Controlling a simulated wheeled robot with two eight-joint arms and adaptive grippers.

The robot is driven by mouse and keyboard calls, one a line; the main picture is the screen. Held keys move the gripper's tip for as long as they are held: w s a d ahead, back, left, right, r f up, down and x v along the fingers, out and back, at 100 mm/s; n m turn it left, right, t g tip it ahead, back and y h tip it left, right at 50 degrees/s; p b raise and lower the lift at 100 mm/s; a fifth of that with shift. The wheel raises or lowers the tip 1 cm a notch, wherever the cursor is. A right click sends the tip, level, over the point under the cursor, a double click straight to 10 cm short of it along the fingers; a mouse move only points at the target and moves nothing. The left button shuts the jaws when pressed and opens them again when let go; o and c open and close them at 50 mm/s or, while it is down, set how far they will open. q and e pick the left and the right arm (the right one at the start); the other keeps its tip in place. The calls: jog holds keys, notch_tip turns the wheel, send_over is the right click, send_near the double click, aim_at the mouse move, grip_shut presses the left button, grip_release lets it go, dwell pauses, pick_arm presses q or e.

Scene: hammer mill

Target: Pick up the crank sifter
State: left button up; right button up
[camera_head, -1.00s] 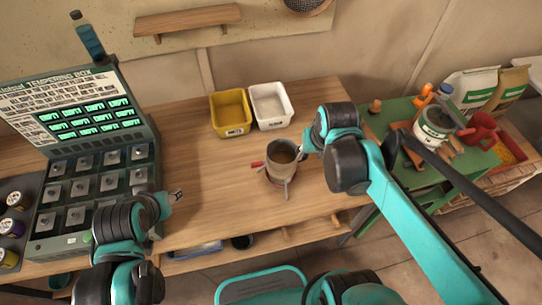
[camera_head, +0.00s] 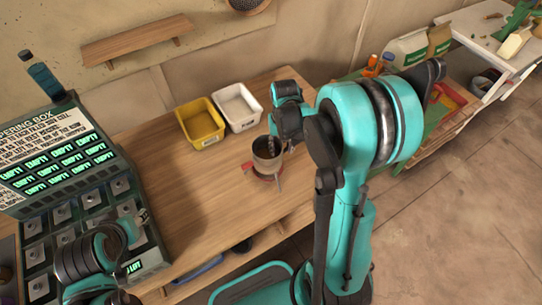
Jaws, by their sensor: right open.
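The crank sifter (camera_head: 267,149), a grey metal cup with a red part at its lower side, stands upright on the wooden workbench. My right gripper (camera_head: 275,131) is at its upper right rim, open, and partly hidden by its own wrist; I cannot tell whether it touches the cup. My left gripper (camera_head: 143,216) is over the tempering box at the left, away from the sifter. Its fingers are too small to tell whether they are open.
A yellow bin (camera_head: 201,134) and a white bin (camera_head: 238,117) stand behind the sifter. The tempering box (camera_head: 55,160) with its lit panel fills the left. The workbench between box and sifter is clear. A shelf (camera_head: 138,42) hangs on the wall.

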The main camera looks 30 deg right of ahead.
notch_tip(320, 180, down, 3)
jog(key=shift+r, duration=0.3)
grip_shut()
jog(key=shift+r, duration=0.1)
